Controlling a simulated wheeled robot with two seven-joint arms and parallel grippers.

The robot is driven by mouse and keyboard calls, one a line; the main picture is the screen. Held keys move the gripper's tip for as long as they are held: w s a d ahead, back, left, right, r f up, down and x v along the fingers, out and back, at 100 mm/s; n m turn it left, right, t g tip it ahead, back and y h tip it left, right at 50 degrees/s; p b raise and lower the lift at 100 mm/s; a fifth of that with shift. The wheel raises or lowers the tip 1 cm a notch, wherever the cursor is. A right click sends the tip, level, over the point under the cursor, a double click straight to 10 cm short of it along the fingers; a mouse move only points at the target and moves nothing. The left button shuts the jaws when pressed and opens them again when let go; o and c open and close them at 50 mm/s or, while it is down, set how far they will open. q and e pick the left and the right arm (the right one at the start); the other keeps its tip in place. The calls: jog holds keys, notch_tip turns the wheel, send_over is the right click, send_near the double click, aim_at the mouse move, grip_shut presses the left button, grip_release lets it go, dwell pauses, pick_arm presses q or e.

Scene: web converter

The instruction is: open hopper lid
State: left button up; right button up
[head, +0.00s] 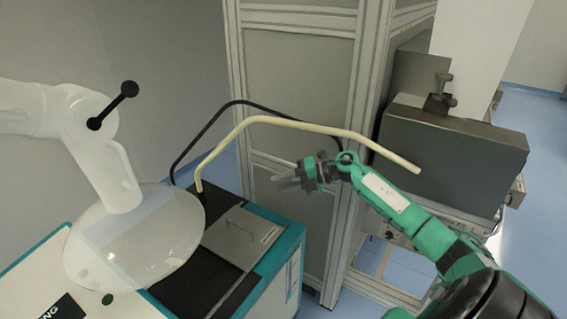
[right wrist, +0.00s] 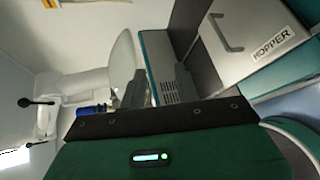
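The hopper lid (head: 237,243) is a flat grey panel with a thin bar handle (head: 240,224) and a label, on top of the teal and white machine. It lies flat and looks closed. In the right wrist view the lid (right wrist: 260,18) is at the upper right, with its handle (right wrist: 224,32) and the "HOPPER" label. My right gripper (head: 284,182) is above and to the right of the lid in the head view, apart from it. My left gripper is not in view.
A cream bent rail (head: 290,121) and a black rail (head: 222,109) arch over the machine near my right arm. A white arm with a translucent dome (head: 135,245) stands left of the lid. A framed cabinet (head: 300,90) is behind; a dark box (head: 450,150) is right.

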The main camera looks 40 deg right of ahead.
jog(key=shift+w+d+r+m+t, duration=0.35)
jog(key=shift+w+r+m+t, duration=0.15)
jog(key=shift+r+t, duration=0.3)
jog(key=shift+w+d+r+m+t, duration=0.4)
jog(key=shift+w+r+m+t, duration=0.1)
jog(key=shift+r+t, duration=0.25)
jog(key=shift+w+d+r+m+t, duration=0.45)
jog(key=shift+r+t, duration=0.2)
jog(key=shift+r, duration=0.2)
jog(key=shift+a, duration=0.15)
